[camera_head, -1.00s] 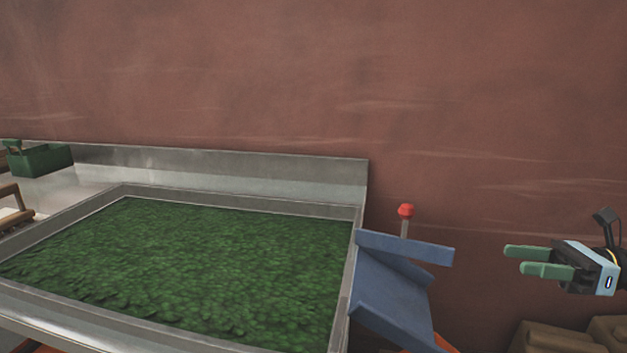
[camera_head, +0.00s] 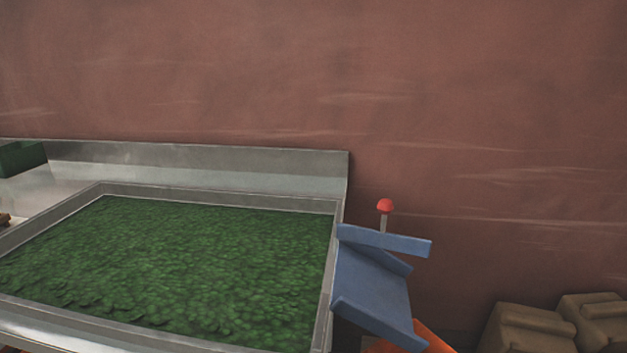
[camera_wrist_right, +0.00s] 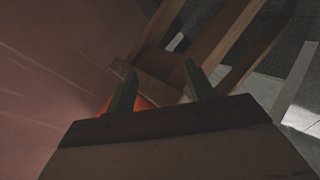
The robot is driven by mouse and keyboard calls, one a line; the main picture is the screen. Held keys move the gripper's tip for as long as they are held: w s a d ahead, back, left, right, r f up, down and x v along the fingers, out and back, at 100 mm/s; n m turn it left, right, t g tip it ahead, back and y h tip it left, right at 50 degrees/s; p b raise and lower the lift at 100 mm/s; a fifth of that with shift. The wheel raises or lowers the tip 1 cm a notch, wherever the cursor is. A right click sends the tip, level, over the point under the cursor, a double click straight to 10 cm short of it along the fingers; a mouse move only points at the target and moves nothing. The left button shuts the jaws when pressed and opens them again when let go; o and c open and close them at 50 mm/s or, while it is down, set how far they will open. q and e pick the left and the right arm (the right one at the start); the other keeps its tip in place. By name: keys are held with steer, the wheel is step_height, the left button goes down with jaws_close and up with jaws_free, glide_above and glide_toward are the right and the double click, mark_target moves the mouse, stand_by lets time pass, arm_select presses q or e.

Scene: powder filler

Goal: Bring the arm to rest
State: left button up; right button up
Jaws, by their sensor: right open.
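My right gripper (camera_wrist_right: 160,70) shows only in the right wrist view. Its two green fingers stand well apart with nothing held between them. A brown wooden-looking frame with long slats lies beyond the fingertips; I cannot tell how far away it is. Neither my right nor my left gripper shows in the head view.
A metal tray (camera_head: 328,262) full of green leafy material fills the lower left of the head view. A blue chute-like part (camera_head: 372,290) with a red knob (camera_head: 385,206) stands at its right. Brown sacks (camera_head: 530,328) lie lower right. A green box (camera_head: 22,158) sits far left.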

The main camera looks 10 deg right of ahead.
arm_select(q)
steer(key=s, duration=0.1)
steer(key=s+p, duration=0.1)
steer(key=s, duration=0.2)
steer(key=shift+s+a+f, duration=0.2)
steer(key=shift+a+f, duration=0.1)
steer(key=shift+a, duration=0.1)
arm_select(e)
steer(key=s+a+f+m+g, duration=0.3)
steer(key=s+a+f, duration=0.1)
steer(key=s, duration=0.5)
steer(key=s+a+f+m+g, duration=0.3)
steer(key=s+a+f, duration=0.2)
steer(key=s, duration=0.5)
steer(key=s+a+f+m+g, duration=0.2)
steer(key=s+a+f, duration=0.3)
steer(key=s, duration=0.5)
steer(key=shift+s+a+f+m+g, duration=0.3)
steer(key=shift+m+g, duration=0.1)
steer(key=shift+g, duration=0.5)
steer(key=shift+w+d, duration=0.1)
